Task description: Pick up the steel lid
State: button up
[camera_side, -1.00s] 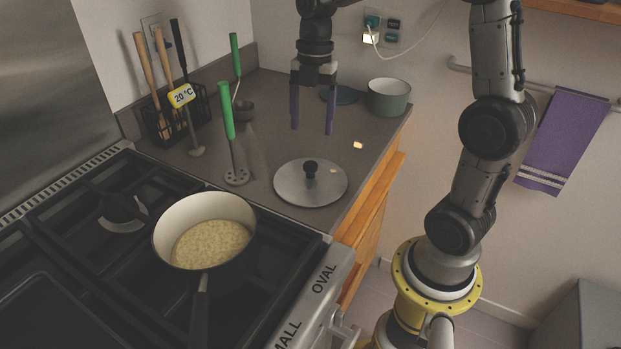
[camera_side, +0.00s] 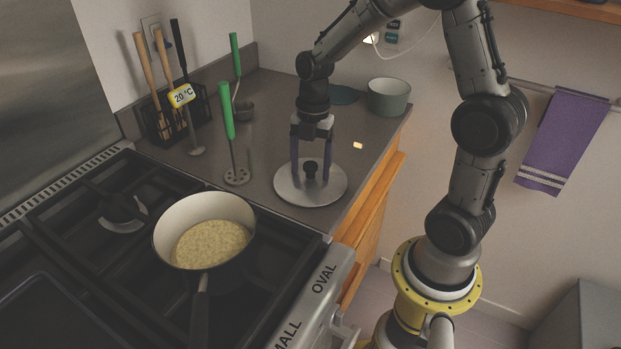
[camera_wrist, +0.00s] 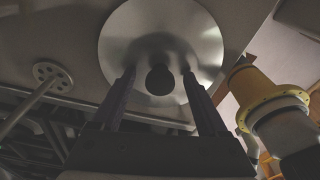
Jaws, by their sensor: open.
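The steel lid (camera_side: 312,192) is a round, flat metal disc with a black knob (camera_side: 310,169). It lies on the grey counter near the front edge, beside the stove. My gripper (camera_side: 310,180) is over the lid and points down. Its two purple fingers are open, one on each side of the knob, with gaps between. In the wrist view the lid (camera_wrist: 160,25) fills the upper middle, and the dark knob (camera_wrist: 160,80) shows between the fingertips of my gripper (camera_wrist: 158,76). I cannot tell whether the fingertips touch the lid.
A green-handled masher (camera_side: 229,125) stands left of the lid. A pan (camera_side: 204,232) of pale yellow food sits on the stove. A green-grey pot (camera_side: 388,98) and a dark utensil basket (camera_side: 172,118) stand farther back. Bare counter lies right of the lid.

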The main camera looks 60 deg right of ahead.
grip_shut()
dwell(0.3)
dwell(0.3)
